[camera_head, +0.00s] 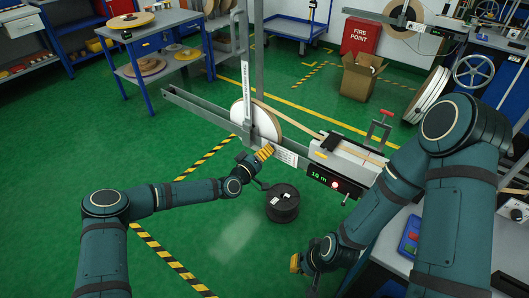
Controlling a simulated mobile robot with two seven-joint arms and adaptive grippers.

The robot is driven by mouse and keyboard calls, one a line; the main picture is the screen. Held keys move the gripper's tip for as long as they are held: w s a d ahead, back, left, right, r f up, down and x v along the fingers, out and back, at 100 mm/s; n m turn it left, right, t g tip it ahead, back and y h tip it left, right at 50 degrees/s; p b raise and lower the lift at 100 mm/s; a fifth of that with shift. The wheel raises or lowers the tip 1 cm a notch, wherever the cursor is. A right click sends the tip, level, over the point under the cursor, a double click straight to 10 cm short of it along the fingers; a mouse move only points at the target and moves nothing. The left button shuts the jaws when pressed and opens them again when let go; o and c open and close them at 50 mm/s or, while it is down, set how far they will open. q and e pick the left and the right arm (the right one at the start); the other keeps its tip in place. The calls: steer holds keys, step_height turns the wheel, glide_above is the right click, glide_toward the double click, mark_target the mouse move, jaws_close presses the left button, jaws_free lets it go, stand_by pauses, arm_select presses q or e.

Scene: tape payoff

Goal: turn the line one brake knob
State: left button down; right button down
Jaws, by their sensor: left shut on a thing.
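The payoff reel (256,124), a pale disc with tape on it, hangs upright on a grey frame in the middle of the head view. My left gripper (266,152) reaches in from the left to the front lower part of this reel. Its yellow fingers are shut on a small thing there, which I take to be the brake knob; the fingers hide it. My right gripper (297,263) hangs low at the bottom centre, away from the reel, partly behind its own arm. Its jaw opening does not show clearly.
Tape runs right from the reel to a grey unit (345,160) with a display reading 10 m. A black round weight (282,203) is below my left gripper. A blue-framed table (150,25) stands behind left. A cardboard box (360,78) stands behind right. Green floor is clear at front left.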

arm_select(q)
steer(key=c, duration=0.7)
jaws_free()
steer(key=v, duration=1.2)
steer(key=s+d+f+m+g+y, duration=0.1)
steer(key=s+d+f+m+g, duration=0.2)
steer(key=s, duration=0.4)
steer(key=s+d+f+g+y, duration=0.1)
steer(key=s+d+f+g, duration=0.1)
steer(key=s+f+g, duration=0.5)
steer(key=s+a+g+y, duration=0.1)
steer(key=s+a, duration=0.1)
steer(key=s, duration=0.2)
steer(key=s+a+g+y, duration=0.1)
steer(key=s+a+y, duration=0.1)
steer(key=s+a, duration=0.1)
steer(key=s+a+y, duration=0.1)
steer(key=s+a, duration=0.2)
steer(key=s, duration=0.2)
steer(key=shift+s+r+n+g, duration=0.25)
steer(key=shift+s+n+g, duration=0.05)
steer(key=shift+n+g, duration=0.1)
